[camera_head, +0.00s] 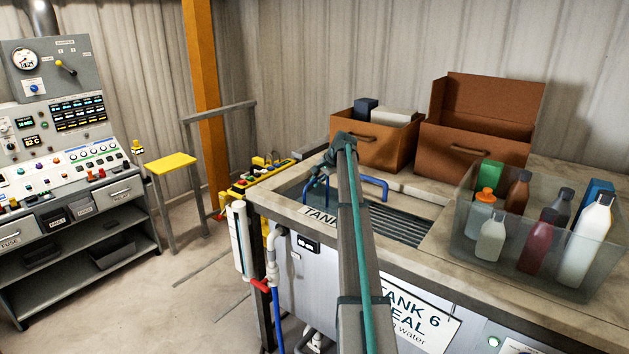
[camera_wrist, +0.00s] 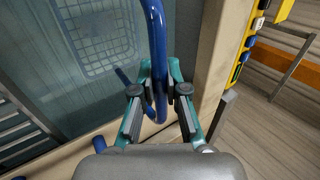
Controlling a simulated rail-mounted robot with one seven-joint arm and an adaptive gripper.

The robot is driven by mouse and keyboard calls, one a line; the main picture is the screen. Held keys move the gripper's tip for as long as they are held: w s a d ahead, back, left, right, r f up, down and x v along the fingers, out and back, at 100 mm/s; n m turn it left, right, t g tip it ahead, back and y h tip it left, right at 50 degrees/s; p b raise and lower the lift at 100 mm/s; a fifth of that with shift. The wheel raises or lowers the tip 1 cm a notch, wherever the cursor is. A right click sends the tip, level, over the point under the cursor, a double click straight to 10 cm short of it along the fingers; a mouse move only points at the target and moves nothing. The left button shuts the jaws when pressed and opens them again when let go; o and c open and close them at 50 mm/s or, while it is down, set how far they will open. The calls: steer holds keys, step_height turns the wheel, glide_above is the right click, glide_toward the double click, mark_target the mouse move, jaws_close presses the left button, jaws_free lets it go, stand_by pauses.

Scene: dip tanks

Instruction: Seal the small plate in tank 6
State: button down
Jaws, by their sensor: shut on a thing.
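Tank 6 (camera_head: 300,206) is a sunken basin of bluish liquid in the bench. A white sign (camera_head: 420,318) on its front reads "TANK 6 SEAL". My gripper (camera_wrist: 160,92) is over the tank near its rim, its two fingers closed on a bent blue rod (camera_wrist: 155,28). The rod curves between the fingertips and runs up out of the wrist view. A pale mesh panel or basket (camera_wrist: 103,38) shows through the liquid. I cannot make out the small plate. In the head view my arm hides part of the tank.
A second blue bar (camera_head: 372,184) stands on the tank's right side, beside dark slats (camera_head: 408,226). A clear bin (camera_head: 470,252) of bottles is at right. Brown boxes (camera_head: 474,150) stand behind. A yellow stool (camera_head: 171,163) and control console (camera_head: 70,150) are at left.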

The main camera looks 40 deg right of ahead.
steer(key=shift+w, duration=0.1)
step_height(320, 180, up, 22)
steer(key=p, duration=0.7)
steer(key=shift+r+p, duration=0.15)
steer(key=shift+p, duration=0.25)
stand_by(0.4)
